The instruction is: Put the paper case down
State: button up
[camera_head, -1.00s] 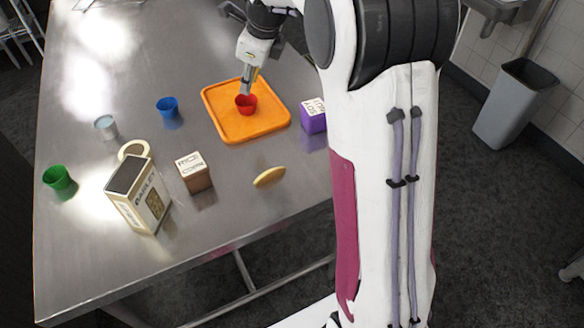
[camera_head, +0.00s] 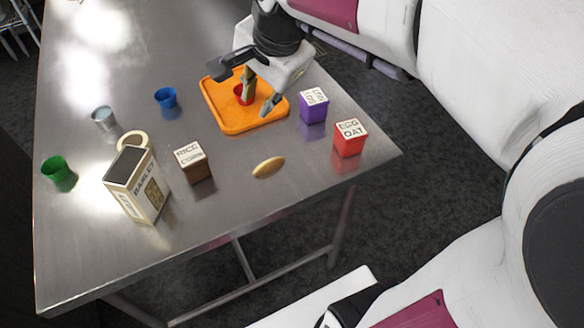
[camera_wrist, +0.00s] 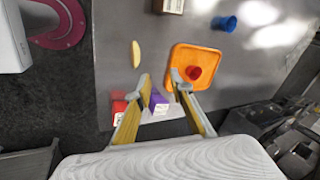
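The red paper case (camera_head: 238,93) sits upright on the orange tray (camera_head: 225,122), partly hidden by my gripper in the head view. It also shows in the wrist view (camera_wrist: 193,73), inside the tray's rim (camera_wrist: 201,46), just right of the right fingertip. My gripper (camera_head: 244,92) hangs over the tray with its fingers spread. In the wrist view the gap between the fingertips (camera_wrist: 160,76) is empty. The exact height of the fingers above the tray is hard to tell.
A blue case (camera_head: 166,101), a pale case (camera_head: 104,118) and a green case (camera_head: 58,173) stand left. Nearer are a barley box (camera_head: 140,187), a brown box (camera_head: 192,163) and a yellow oval (camera_head: 268,167). Purple (camera_head: 313,106) and red (camera_head: 349,138) boxes stand right of the tray.

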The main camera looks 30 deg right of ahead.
jog(key=s+f+n, duration=0.2)
jog(key=s+n, duration=0.4)
jog(key=s, duration=0.3)
jog(key=s+a+f+n, duration=0.1)
jog(key=s+f+n, duration=0.1)
jog(key=s+n, duration=0.5)
jog(key=shift+s+a+t+h, duration=0.15)
jog(key=shift+s+t+h, duration=0.15)
jog(key=shift+s, duration=0.6)
